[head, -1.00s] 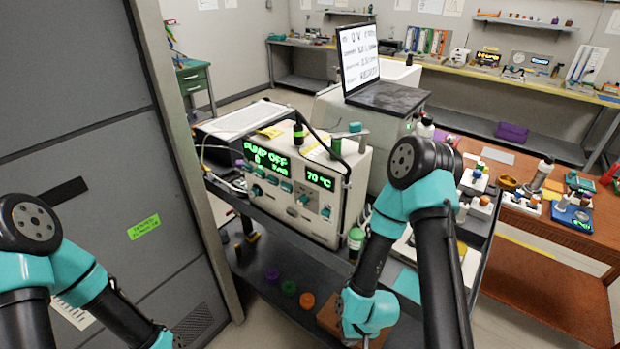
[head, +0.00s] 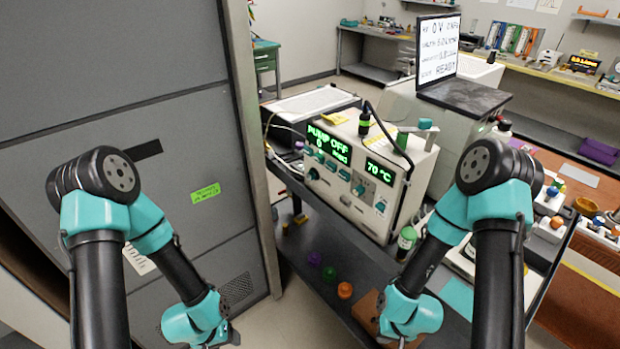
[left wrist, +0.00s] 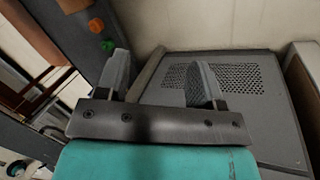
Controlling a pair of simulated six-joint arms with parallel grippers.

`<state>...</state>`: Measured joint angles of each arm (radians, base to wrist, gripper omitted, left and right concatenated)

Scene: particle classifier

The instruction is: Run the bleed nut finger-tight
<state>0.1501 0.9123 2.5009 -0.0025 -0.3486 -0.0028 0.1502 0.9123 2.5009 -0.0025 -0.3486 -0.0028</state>
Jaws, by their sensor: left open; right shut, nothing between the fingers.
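The bench instrument (head: 368,185) reads PUMP OFF and 70 °C, with teal knobs on its front. A teal-capped fitting (head: 425,124) stands on its top right, and a green-capped bottle (head: 406,240) stands by its lower right corner. I cannot tell which part is the bleed nut. My left gripper (head: 228,338) is low in front of the grey cabinet, away from the instrument. In the left wrist view its two fingers (left wrist: 165,85) are spread and empty. My right gripper (head: 392,338) is low at the picture's bottom, shut and empty, largely hidden by its wrist.
The grey cabinet (head: 110,60) fills the left side. The dark cart shelf (head: 320,255) below the instrument holds purple, green and orange caps (head: 345,290) and a brown block (head: 368,312). A laptop (head: 436,55) stands behind. A red-brown table is at right.

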